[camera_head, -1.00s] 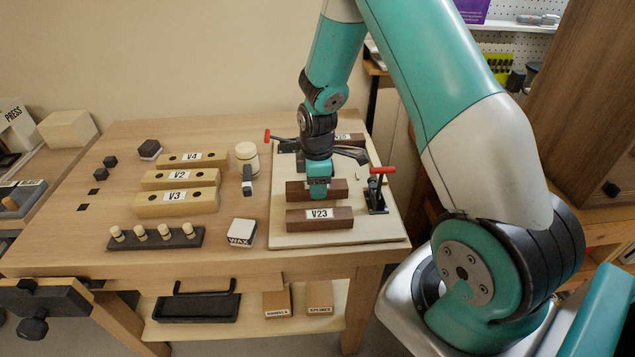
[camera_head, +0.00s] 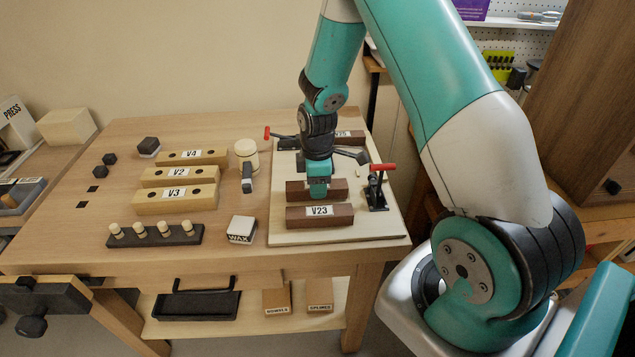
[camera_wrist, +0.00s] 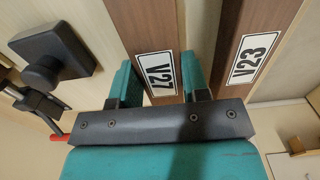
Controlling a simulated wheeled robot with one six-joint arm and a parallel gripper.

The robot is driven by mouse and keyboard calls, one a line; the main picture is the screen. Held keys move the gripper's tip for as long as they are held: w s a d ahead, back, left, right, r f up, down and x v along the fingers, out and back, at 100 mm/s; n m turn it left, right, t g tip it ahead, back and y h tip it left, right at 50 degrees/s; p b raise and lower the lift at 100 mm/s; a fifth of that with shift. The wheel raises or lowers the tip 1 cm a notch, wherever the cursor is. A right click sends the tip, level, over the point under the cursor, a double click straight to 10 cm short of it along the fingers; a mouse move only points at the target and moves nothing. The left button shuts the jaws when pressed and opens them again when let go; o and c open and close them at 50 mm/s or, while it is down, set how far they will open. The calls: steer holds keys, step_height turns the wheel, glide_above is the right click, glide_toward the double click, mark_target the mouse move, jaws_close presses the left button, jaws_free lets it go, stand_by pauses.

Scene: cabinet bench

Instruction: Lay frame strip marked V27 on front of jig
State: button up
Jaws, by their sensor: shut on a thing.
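The dark brown strip marked V27 (camera_wrist: 153,35) lies between the fingers of my gripper (camera_wrist: 163,88) in the wrist view, its label facing up. My gripper is shut on it. In the head view my gripper (camera_head: 318,190) points down over the jig (camera_head: 290,239), a pale board, and the V27 strip (camera_head: 337,187) shows partly behind it. The strip marked V23 (camera_head: 335,217) lies parallel on the front part of the jig, a small gap away. It also shows in the wrist view (camera_wrist: 258,30), to the right of V27. Whether V27 touches the board is unclear.
A toggle clamp with a red handle (camera_head: 382,168) stands right of the strips. Another dark strip (camera_head: 350,138) lies at the jig's back. A wax block (camera_head: 241,230), a mallet (camera_head: 247,176) and pale drilled blocks (camera_head: 180,199) are left of the jig.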

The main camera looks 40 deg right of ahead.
steer(key=shift+f, duration=0.3)
steer(key=o, duration=1.2)
steer(key=shift+r+p, duration=2.75)
steer(key=shift+r, duration=0.85)
